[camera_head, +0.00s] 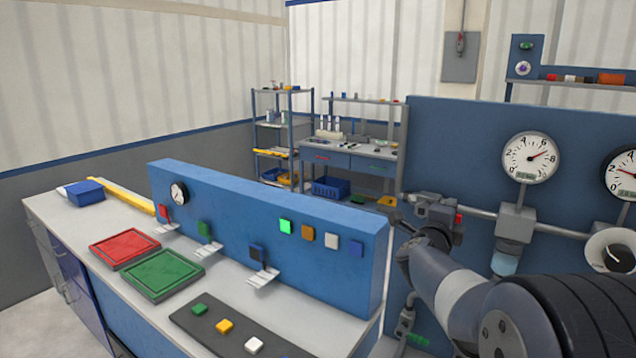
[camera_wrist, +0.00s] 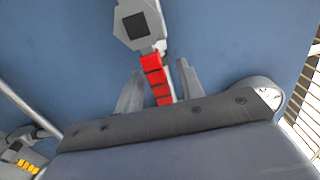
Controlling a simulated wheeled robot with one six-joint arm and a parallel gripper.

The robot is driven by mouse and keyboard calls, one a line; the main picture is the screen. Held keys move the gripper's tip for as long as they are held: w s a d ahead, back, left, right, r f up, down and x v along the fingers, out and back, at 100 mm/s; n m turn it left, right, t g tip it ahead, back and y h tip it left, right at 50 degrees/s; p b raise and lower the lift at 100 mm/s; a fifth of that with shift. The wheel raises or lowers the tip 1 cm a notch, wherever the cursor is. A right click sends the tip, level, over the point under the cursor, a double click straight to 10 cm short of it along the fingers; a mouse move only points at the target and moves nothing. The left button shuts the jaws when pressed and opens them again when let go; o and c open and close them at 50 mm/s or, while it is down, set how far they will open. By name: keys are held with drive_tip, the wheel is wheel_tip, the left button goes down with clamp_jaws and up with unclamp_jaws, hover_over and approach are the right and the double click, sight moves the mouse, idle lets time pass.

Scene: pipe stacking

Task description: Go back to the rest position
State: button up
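My arm reaches in from the lower right of the head view. My gripper (camera_head: 402,222) is beside the right end of the blue panel, close to a grey pipe fitting (camera_head: 436,205). In the wrist view my gripper (camera_wrist: 158,70) has its two grey fingers apart. A red piece with dark bands (camera_wrist: 153,72), hanging from a grey fitting (camera_wrist: 142,22), shows between the fingers with gaps on both sides. I cannot tell how deep it lies between them.
A blue wall (camera_head: 455,140) with gauges (camera_head: 530,158) and a grey pipe (camera_head: 482,212) stands right behind the arm. A workbench (camera_head: 75,222) with a blue button panel (camera_head: 330,262), a red tray (camera_head: 125,248) and a green tray (camera_head: 163,274) lies left. Shelves stand behind.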

drive_tip(key=b+v, duration=0.2)
drive_tip(key=v, duration=0.9)
drive_tip(key=p+x, duration=0.2)
drive_tip(key=x, duration=0.9)
drive_tip(key=shift+w+f+m+b, duration=0.1)
drive_tip(key=shift+f+m+b, duration=0.2)
drive_tip(key=shift+f+b, duration=0.15)
drive_tip(key=shift+f+m+b, duration=0.15)
drive_tip(key=shift+m+b, duration=0.45)
drive_tip(key=shift+m, duration=0.2)
